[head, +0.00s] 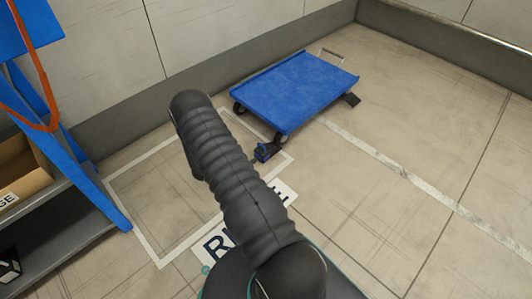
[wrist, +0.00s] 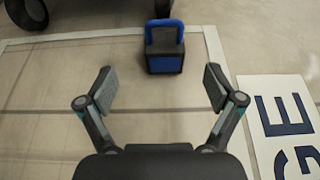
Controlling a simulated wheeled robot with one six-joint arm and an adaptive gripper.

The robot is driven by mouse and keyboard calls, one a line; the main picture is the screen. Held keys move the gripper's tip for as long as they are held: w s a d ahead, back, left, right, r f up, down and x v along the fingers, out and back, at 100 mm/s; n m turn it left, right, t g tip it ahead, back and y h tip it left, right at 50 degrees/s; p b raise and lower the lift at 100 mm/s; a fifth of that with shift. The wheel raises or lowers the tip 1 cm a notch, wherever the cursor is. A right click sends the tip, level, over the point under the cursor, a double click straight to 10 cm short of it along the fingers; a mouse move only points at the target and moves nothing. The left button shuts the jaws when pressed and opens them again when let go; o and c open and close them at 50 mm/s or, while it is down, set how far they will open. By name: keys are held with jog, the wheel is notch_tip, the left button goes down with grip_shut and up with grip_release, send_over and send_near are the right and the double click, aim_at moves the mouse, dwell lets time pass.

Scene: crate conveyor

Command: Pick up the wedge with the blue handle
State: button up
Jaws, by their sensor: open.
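The wedge with the blue handle (wrist: 164,50) is on the floor, dark-bodied with a blue arched handle, at the top middle of the wrist view. In the head view it shows as a small dark and blue wedge (head: 264,152) beside the near wheel of a blue cart. My gripper (wrist: 160,88) is open and empty. The wedge is ahead of its fingers, roughly centred between them and apart from them. In the head view my arm hides the gripper.
The blue flat cart (head: 296,88) stands just beyond the wedge. White floor tape and a lettered floor sign (wrist: 290,125) lie nearby. A shelf (head: 60,205) stands at the left. The floor at the right is clear.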

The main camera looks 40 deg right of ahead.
aim_at(261, 149)
jog(key=x, duration=0.8)
jog(key=shift+s+f+b, duration=0.1)
jog(key=shift+b, duration=0.3)
jog(key=d+f, duration=0.2)
jog(key=d, duration=0.1)
jog(key=shift+s+d+f+b, duration=0.2)
jog(key=shift+d+f+b, duration=0.1)
jog(key=shift+b, duration=0.1)
jog(key=shift+d+f, duration=0.15)
jog(key=shift+d, duration=0.3)
jog(key=shift+w, duration=0.1)
jog(key=c, duration=1.3)
